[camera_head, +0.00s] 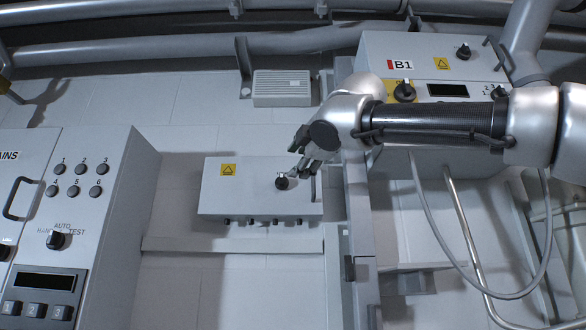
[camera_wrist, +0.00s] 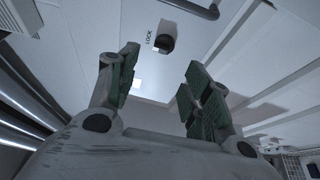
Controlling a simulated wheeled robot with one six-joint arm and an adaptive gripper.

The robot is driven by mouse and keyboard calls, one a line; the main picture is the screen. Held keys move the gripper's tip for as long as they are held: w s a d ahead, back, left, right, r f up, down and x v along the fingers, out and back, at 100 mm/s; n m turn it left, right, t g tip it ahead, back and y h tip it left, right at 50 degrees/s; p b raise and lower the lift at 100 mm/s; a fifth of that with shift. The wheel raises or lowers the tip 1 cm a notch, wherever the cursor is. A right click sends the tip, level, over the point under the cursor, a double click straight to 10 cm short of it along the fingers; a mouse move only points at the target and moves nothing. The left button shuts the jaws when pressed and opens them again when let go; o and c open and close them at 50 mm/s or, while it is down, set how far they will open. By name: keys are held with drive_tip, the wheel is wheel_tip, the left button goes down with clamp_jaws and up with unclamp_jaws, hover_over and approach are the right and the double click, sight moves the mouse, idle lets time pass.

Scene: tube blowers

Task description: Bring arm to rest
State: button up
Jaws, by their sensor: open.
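My arm (camera_head: 430,122) reaches in from the right side of the head view, bent at the silver wrist. My gripper (camera_head: 303,170) is open and hangs over the right part of a small grey box (camera_head: 235,195). The box's black knob (camera_head: 282,183) sits just below and left of the fingers, and the gap to it is hard to judge. In the wrist view the two green-padded fingers (camera_wrist: 158,92) stand apart with nothing between them. A black knob beside the word LOCK (camera_wrist: 167,40) shows beyond them, clear of both fingertips.
The B1 cabinet (camera_head: 445,58) with its knobs and display stands behind my forearm. A grey post (camera_head: 357,215) runs down right of the box. A large button panel (camera_head: 85,205) is at the left. A vented unit (camera_head: 282,88) and pipes line the back wall.

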drive_tip(key=shift+s+d, duration=0.2)
drive_tip(key=shift+s, duration=0.3)
